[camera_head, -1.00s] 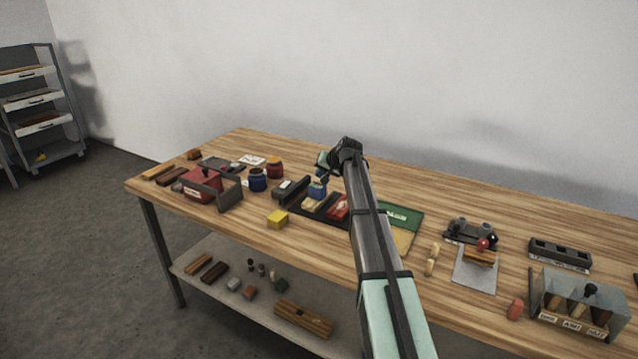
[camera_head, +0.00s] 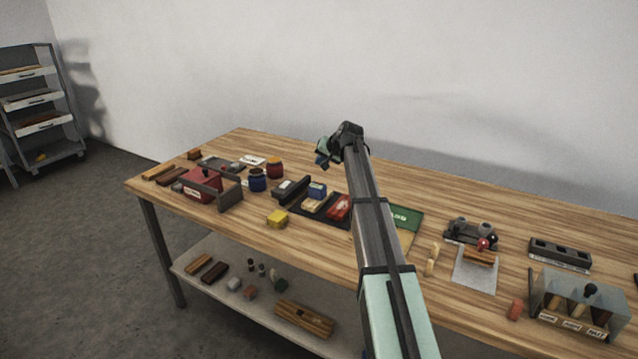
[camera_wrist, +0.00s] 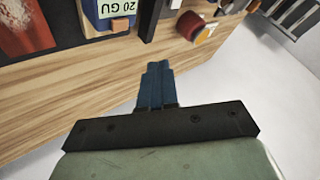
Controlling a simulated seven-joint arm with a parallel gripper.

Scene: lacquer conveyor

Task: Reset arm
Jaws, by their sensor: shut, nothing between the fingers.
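My gripper (camera_head: 322,160) is raised above the middle of the wooden workbench (camera_head: 470,205), at the end of my arm. In the wrist view its blue fingers (camera_wrist: 156,88) are together with nothing between them. Below it stands a dark tray (camera_head: 318,217) with a blue block (camera_head: 317,190), a cream block and a red block (camera_head: 339,206). The blue block, labelled "20 GU", also shows in the wrist view (camera_wrist: 112,22), apart from the fingers. My forearm hides part of the bench and of a green mat (camera_head: 405,217).
On the right are a black-knobbed fixture (camera_head: 468,231) and a clear case (camera_head: 595,297). The air above the bench is free.

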